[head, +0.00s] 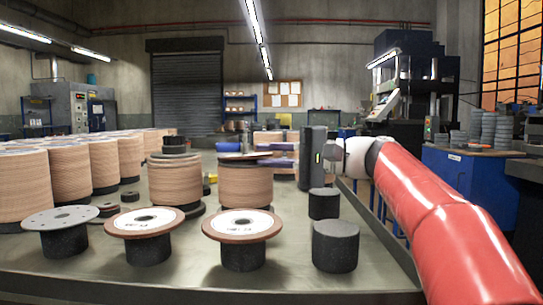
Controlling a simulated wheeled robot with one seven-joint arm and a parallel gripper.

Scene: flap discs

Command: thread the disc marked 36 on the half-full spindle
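Three discs lie flat on black stands along the front: a grey disc with small holes (66,217), a brown-rimmed disc with a white label (132,226) and another like it (224,230). Their printed marks are too small to read.
Two black stands with bare tops, a near one (335,247) and a farther one (323,204), stand right of the front discs. Many tall brown stacks (22,187) crowd the table's left. The bench (190,275) is clear along its front edge.

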